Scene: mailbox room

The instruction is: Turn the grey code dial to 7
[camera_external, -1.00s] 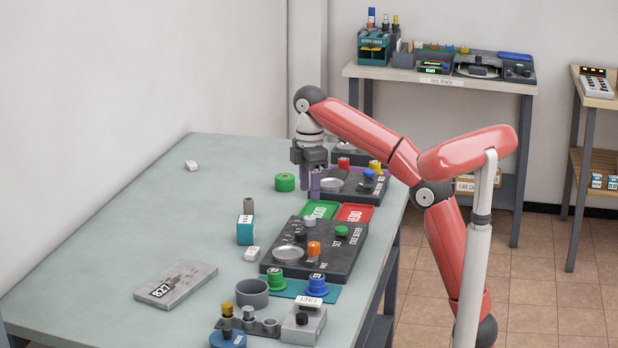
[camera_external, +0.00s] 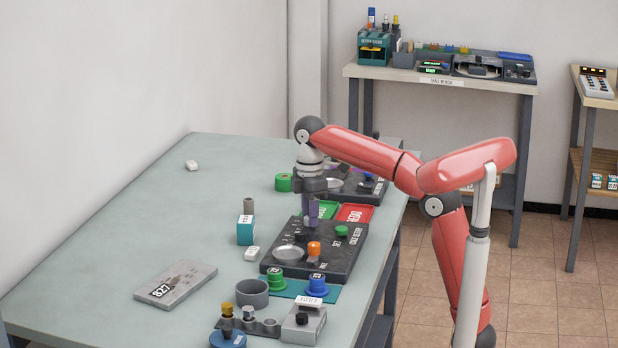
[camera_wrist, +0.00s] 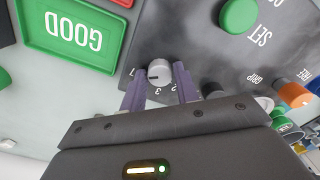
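The grey code dial (camera_wrist: 160,71) shows in the wrist view on a dark panel (camera_wrist: 195,30), with a dark pointer mark on its face and the figures 2 and 3 beside it. My gripper (camera_wrist: 160,80) is open, with one purple finger on each side of the dial; gaps show beside it. In the external view my gripper (camera_external: 309,222) points down over the panel (camera_external: 345,262) marked CODE SETTER and hides the dial. The figure 7 and whether the fingers touch the dial cannot be made out.
The panel also bears a green SET button (camera_external: 341,230), an orange knob (camera_external: 314,248) and a silver dish (camera_external: 289,253). Green (camera_wrist: 80,38) and red trays lie beyond it. Green and blue knobs stand close in front. The table's left side is mostly clear.

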